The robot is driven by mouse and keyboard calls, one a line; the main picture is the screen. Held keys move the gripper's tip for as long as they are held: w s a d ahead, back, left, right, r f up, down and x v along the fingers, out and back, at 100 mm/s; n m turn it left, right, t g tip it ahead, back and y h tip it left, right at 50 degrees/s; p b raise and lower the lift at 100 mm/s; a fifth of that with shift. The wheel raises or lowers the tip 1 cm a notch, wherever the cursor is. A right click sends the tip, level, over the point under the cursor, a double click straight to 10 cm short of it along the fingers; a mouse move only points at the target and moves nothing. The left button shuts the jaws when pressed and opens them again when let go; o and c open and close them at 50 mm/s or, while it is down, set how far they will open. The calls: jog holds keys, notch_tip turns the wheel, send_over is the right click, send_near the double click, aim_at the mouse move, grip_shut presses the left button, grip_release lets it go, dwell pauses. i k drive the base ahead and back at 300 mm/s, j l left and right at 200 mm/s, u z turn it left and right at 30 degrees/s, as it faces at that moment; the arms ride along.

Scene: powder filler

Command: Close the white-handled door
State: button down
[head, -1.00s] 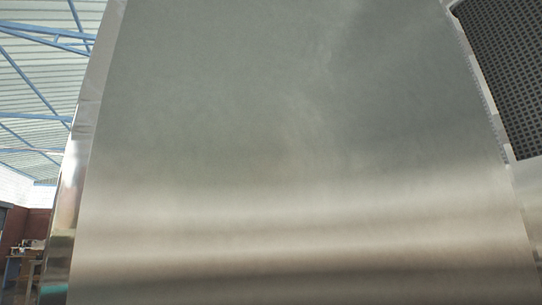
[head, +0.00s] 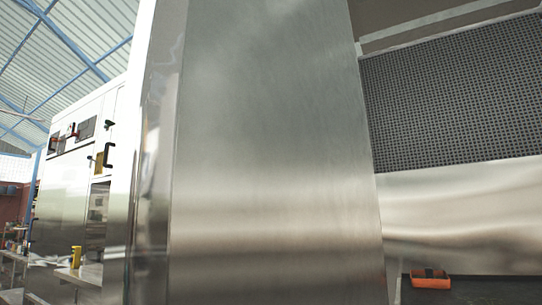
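A tall brushed-metal panel (head: 270,150) stands close in front of the camera and fills the middle of the head view. It may be the door, but no white handle shows on it. A shiny metal edge strip (head: 155,170) runs down its left side. Its top and bottom are cut off by the picture. My gripper is not in view, so I cannot tell its state or its distance from the panel.
A white cabinet (head: 65,185) with a black handle (head: 107,155) stands at left. A yellow object (head: 75,257) is at lower left. At right are a dark perforated panel (head: 450,90), a shiny metal band (head: 460,215) below it and an orange bin (head: 430,278) lower down.

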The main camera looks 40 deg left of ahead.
aim_at(243, 172)
jog(key=k+j, duration=0.1)
jog(key=j, duration=0.75)
jog(key=k+j+z, duration=0.1)
jog(key=j, duration=0.3)
jog(key=k+j, duration=0.1)
jog(key=j, duration=0.3)
